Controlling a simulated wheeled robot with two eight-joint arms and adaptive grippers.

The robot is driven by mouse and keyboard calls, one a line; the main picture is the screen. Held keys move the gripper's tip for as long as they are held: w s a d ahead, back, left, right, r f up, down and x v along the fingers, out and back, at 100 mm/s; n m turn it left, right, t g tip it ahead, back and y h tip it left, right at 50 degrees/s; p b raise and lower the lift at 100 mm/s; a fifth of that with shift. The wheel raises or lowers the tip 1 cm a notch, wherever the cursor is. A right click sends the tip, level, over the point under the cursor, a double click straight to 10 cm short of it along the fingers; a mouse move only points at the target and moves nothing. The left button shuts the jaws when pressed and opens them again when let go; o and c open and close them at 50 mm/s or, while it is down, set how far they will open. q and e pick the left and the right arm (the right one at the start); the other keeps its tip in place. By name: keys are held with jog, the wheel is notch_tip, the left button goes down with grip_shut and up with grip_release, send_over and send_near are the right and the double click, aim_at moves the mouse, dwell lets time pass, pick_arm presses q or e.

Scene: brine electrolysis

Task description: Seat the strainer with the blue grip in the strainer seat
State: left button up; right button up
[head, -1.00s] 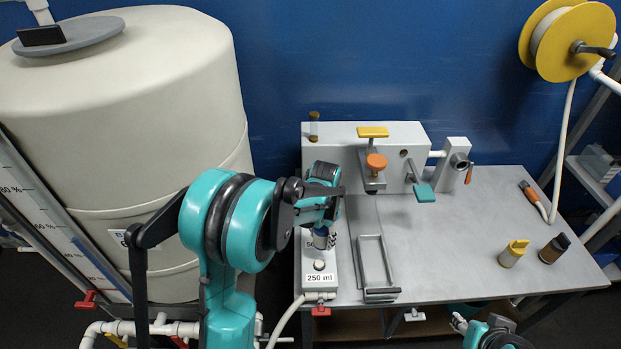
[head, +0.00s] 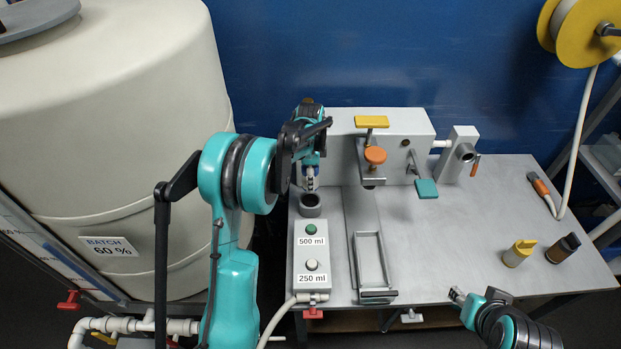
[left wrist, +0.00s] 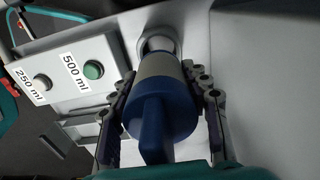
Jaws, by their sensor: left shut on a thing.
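My left gripper (head: 311,184) is shut on the strainer with the blue grip. The strainer (left wrist: 165,110) shows large in the left wrist view, a blue grip with a beige band, between the two dark fingers. In the head view the gripper mostly hides it. A short dark grey ring, which looks like the strainer seat (head: 311,206), stands on the bench just below the gripper. Its round rim (left wrist: 157,38) shows beyond the strainer in the wrist view; contact between them cannot be told. My right gripper (head: 457,295) is low at the bench's front edge, its jaws too small to judge.
A button box (head: 297,257) labelled 500 ml and 250 ml stands in front of the ring. A grey housing (head: 405,140) with yellow, orange and teal handles is behind. Yellow-topped (head: 518,253) and dark-topped (head: 562,248) pieces stand on the right. The bench's middle right is clear.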

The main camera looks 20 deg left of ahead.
pick_arm(q)
jog(key=shift+f+b, duration=1.8)
jog(key=shift+f, duration=0.9)
jog(key=shift+s+f+b, duration=0.1)
jog(key=shift+f+b, duration=1)
jog(key=shift+f, duration=0.25)
dwell(2.9)
jog(key=shift+r, duration=0.25)
dwell(0.8)
